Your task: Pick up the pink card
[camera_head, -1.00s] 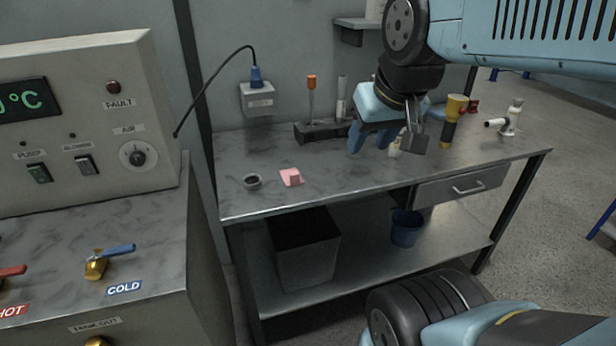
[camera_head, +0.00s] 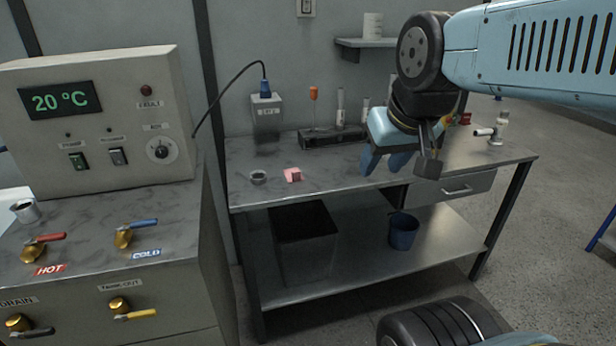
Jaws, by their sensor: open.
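The pink card (camera_head: 288,173) lies on the grey metal workbench (camera_head: 330,182), left of the middle of its top. A small pink block (camera_head: 296,175) sits on or against it, and I cannot tell which. My gripper (camera_head: 385,166) hangs to the right of the card, over the front part of the bench top, with its blue fingers apart and pointing down. Nothing shows between the fingers. The gripper and the card are clearly apart.
A small grey ring-shaped cup (camera_head: 258,176) stands just left of the card. A dark rack (camera_head: 333,137) with an orange-handled tool is behind. A control cabinet (camera_head: 95,125) with valves stands at the left. A black bin (camera_head: 303,240) and blue bucket (camera_head: 402,231) are on the lower shelf.

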